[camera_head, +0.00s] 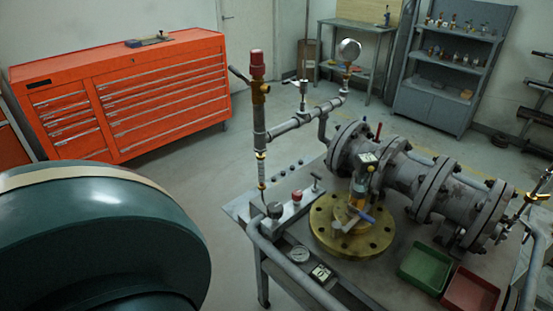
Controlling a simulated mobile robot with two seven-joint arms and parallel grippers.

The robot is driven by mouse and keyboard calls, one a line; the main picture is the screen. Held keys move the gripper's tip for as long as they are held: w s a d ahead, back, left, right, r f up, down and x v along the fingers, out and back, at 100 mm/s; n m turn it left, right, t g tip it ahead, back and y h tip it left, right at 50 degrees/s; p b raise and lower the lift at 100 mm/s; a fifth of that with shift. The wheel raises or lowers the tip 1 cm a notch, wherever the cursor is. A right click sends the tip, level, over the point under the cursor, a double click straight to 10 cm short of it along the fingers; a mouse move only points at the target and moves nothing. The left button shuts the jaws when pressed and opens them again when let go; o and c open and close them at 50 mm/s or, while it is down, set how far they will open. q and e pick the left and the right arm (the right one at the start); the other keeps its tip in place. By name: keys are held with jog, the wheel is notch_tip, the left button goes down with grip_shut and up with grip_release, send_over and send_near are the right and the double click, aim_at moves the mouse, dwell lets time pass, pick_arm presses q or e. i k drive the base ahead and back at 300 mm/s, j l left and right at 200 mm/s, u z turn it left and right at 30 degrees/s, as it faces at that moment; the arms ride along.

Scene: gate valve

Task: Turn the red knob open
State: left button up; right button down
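A metal cart (238,207) carries pipework and valves. A small red knob (296,197) sits on a grey block at the cart's front left, between a gauge (274,210) and a small T-handle (316,183). A larger red cap (257,62) tops the tall vertical pipe, with a dark lever beside it. I cannot tell from this view which red part is the task's knob, or how far either is turned. Neither of my grippers is in view.
A flanged grey pipe (405,172) and a brass flange (325,238) fill the cart's middle. Green (425,265) and red (470,290) trays lie at its front right. An orange tool cabinet (165,95) stands back left. Floor between cabinet and cart is clear.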

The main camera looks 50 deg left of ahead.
aim_at(296, 195)
jog(key=u, duration=1.3)
